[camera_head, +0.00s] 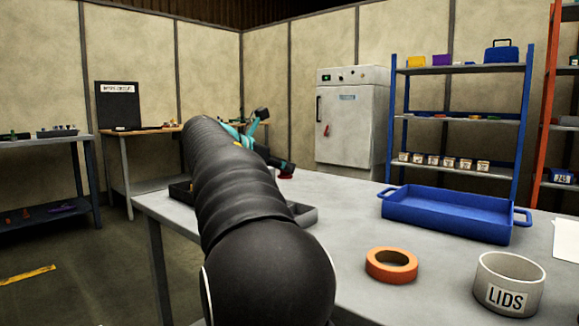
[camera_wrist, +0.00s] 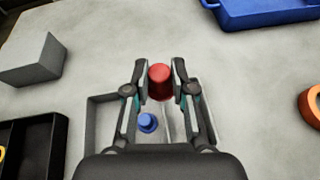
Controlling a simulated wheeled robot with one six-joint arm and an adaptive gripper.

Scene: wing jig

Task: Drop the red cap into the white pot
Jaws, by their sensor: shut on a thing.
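The red cap (camera_wrist: 160,82) is between the two fingertips of my gripper (camera_wrist: 161,90) in the wrist view, and my gripper is shut on it. In the head view the red cap (camera_head: 286,174) shows at the end of my arm, above the table. The white pot (camera_head: 509,284), labelled LIDS, stands upright at the front right of the table, well to the right of my gripper. Its open top faces up. The pot is not in the wrist view.
Below my gripper is a grey divided tray (camera_wrist: 96,125) with a blue cap (camera_wrist: 147,122) in it. A black tray (camera_wrist: 58,140) and a grey block (camera_wrist: 35,62) lie to the left. An orange tape ring (camera_head: 391,265) and a blue tray (camera_head: 447,218) are near the pot.

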